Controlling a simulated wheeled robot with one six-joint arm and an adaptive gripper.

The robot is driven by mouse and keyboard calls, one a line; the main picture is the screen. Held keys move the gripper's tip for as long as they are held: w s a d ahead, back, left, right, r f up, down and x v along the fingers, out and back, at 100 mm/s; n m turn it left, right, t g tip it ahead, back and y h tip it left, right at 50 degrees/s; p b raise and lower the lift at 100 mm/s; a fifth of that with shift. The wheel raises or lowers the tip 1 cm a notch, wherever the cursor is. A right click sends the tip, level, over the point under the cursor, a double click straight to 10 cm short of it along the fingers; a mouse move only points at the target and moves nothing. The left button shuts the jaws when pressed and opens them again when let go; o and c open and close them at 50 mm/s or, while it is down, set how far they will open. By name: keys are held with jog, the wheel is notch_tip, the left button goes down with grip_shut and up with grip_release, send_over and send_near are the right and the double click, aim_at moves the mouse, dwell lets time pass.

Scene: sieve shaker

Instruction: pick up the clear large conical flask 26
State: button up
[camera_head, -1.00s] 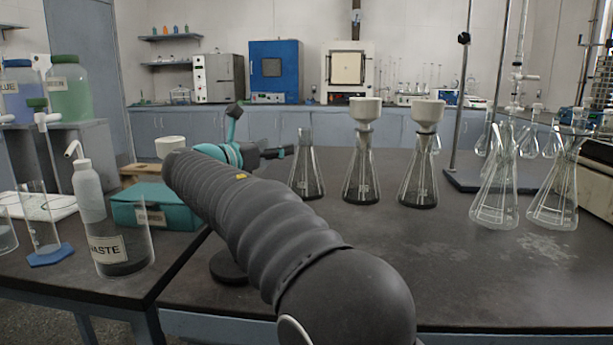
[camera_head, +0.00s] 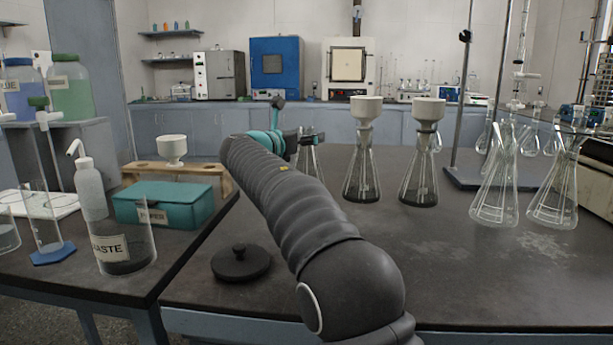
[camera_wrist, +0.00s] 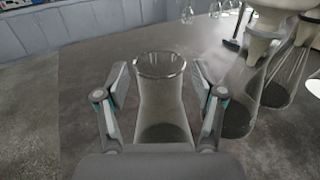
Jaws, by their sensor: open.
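A clear conical flask (camera_head: 312,162) with a dark layer at its base stands upright on the dark bench, leftmost in a row of three. My gripper (camera_head: 308,139) is in front of it and hides part of its upper half. In the wrist view the flask (camera_wrist: 162,110) stands between my two open fingers (camera_wrist: 160,88), its round rim showing between them. A gap shows on each side, so the fingers seem apart from the glass. I cannot read a number on the flask.
Two flasks with white funnels (camera_head: 365,110) (camera_head: 428,109) stand close on the right. Clear flasks (camera_head: 494,190) (camera_head: 554,190) stand farther right, near a stand base (camera_head: 490,180). A black lidded dish (camera_head: 241,262) sits at the front left. The front middle of the bench is clear.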

grip_shut()
jog(key=shift+r, duration=0.2)
dwell(0.5)
notch_tip(320, 180, up, 9)
jog(key=p, duration=0.4)
jog(key=shift+r, duration=0.2)
dwell(0.3)
jog(key=shift+r, duration=0.1)
dwell(0.4)
